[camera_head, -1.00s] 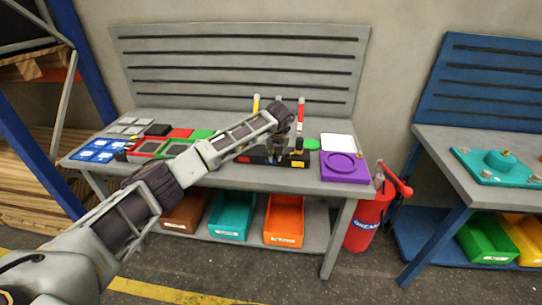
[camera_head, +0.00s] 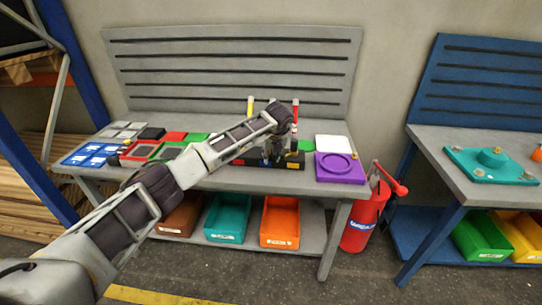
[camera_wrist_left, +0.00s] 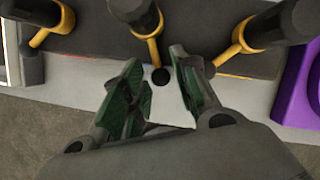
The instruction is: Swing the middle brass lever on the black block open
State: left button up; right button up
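The black block (camera_wrist_left: 88,35) lies across the top of the left wrist view; it also shows on the grey bench in the head view (camera_head: 252,161). Three brass levers with dark knobs sit along it. The middle brass lever (camera_wrist_left: 153,50) points toward my gripper and ends in a black ball knob (camera_wrist_left: 160,76). My left gripper (camera_wrist_left: 157,62) is open, with one green-padded finger on each side of this knob. A gap shows beside the knob; contact is not clear. The left lever (camera_wrist_left: 42,36) and right lever (camera_wrist_left: 228,55) stand outside the fingers. My right gripper is out of view.
A purple tray (camera_head: 327,175) stands right of the block. Red and green trays (camera_head: 139,150) and blue pads (camera_head: 88,155) lie to the left. Coloured upright handles (camera_head: 295,108) rise behind my gripper. Bins (camera_head: 281,222) sit on the lower shelf.

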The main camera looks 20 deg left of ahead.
pick_arm(q)
jog(key=shift+o, duration=0.5)
jog(key=shift+r, duration=0.2)
jog(key=v, duration=1.1)
jog(key=shift+s+r, duration=0.15)
jog(key=shift+r, duration=0.1)
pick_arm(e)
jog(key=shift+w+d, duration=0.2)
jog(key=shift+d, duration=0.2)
pick_arm(q)
jog(key=shift+d, duration=0.1)
